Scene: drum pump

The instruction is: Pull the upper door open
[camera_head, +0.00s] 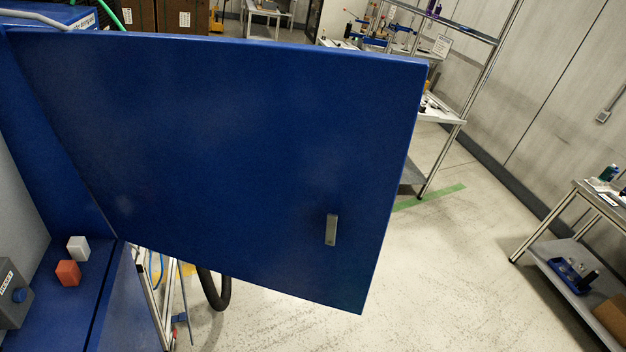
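The upper door (220,150) is a large flat blue panel that fills the upper left and middle of the view. It stands swung out from the blue cabinet (58,190) at the left, so it is open. A small grey metal handle (331,230) sits near its lower right corner, away from the hinge side. My gripper is not in view, and nothing is seen touching the door or its handle.
A white block (78,248) and an orange block (68,273) are on the blue cabinet at lower left, near a grey box with a blue button (19,295). A metal shelf table (580,225) stands at right. Pale floor (440,270) between is clear.

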